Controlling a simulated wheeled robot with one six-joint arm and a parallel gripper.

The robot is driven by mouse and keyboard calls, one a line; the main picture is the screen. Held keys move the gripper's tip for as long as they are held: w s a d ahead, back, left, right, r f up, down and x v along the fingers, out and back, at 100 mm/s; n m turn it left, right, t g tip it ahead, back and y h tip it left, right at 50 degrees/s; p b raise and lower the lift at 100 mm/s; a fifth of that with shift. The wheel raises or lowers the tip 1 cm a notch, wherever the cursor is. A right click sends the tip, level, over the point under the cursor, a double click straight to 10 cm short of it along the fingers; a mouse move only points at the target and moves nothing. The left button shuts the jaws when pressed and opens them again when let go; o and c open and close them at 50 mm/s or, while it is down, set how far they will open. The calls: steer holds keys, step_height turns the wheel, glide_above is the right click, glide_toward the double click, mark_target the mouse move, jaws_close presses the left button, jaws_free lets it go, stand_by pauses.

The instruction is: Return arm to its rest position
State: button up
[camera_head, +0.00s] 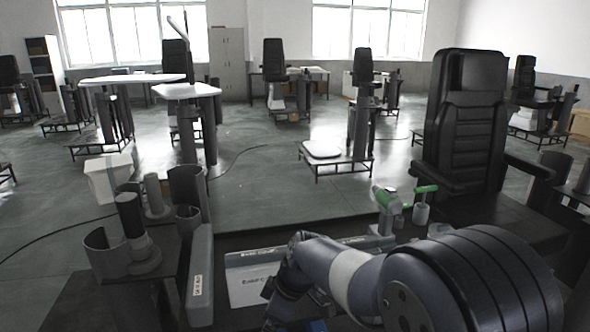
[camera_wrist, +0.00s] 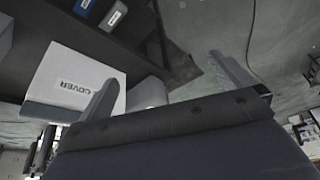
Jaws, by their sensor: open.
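My arm (camera_head: 350,275) reaches in from the lower right of the head view, with its large dark ribbed joint in front and a grey link running left. Its far end, near the white labelled panel, is dark and my gripper's fingers cannot be made out there. In the wrist view my gripper (camera_wrist: 162,72) shows two grey fingers spread wide apart with nothing between them. A white panel marked "COVER" (camera_wrist: 62,68) lies beyond the left finger; whether they touch cannot be told.
A white labelled panel (camera_head: 250,285) lies left of my arm. A grey upright box (camera_head: 200,275) and dark cylindrical holders (camera_head: 125,250) stand further left. A green-and-grey tool (camera_head: 392,205) stands behind my arm. A black chair (camera_head: 470,130) is at the right. Open floor (camera_head: 270,190) lies beyond.

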steer(key=w+d+f+m+t, duration=0.1)
steer(key=d+f+m+t, duration=0.1)
steer(key=d+f+m, duration=0.3)
steer(key=shift+w+d+f+h, duration=0.25)
steer(key=shift+d+f+h, duration=0.15)
steer(key=shift+d+f, duration=0.45)
steer(key=shift+d+r, duration=0.15)
steer(key=shift+d, duration=0.05)
